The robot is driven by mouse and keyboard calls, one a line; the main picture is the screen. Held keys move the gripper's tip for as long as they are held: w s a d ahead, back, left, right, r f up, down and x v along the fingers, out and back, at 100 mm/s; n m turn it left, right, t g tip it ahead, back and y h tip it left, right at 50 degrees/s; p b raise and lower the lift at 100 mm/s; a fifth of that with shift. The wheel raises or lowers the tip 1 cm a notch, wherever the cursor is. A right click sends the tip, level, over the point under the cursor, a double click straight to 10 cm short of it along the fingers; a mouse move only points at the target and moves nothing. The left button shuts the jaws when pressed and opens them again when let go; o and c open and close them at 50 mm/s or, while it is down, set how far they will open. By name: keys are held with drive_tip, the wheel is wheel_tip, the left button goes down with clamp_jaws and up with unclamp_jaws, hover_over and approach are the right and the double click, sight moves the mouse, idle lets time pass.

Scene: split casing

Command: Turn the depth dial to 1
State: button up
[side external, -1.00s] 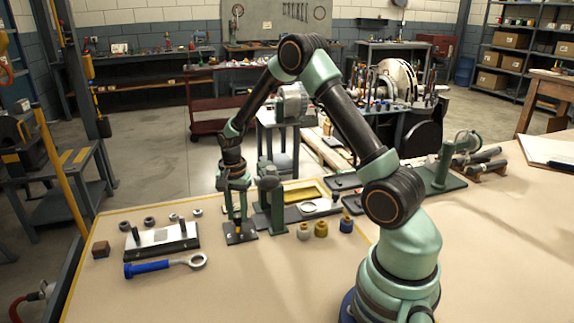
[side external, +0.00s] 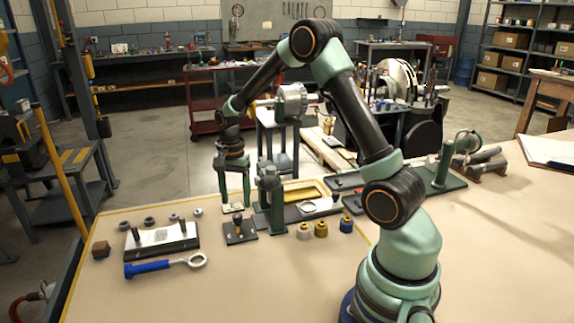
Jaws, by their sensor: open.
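A green post (side external: 270,196) stands close on the right. A yellow-rimmed tray (side external: 305,190) lies behind it. Several small coloured cylinders (side external: 321,229) are front right. A metal plate with pins (side external: 160,239), a blue-handled tool (side external: 165,266) and several nuts are left. The front table is clear.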

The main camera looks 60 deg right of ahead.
sight(237, 215)
wheel_tip(237, 215, up, 7)
idle(0.3)
wheel_tip(237, 215, down, 12)
drive_tip(key=n, duration=0.7)
drive_tip(key=shift+f, duration=0.1)
idle(0.5)
drive_tip(key=shift+n, duration=0.3)
clamp_jaws()
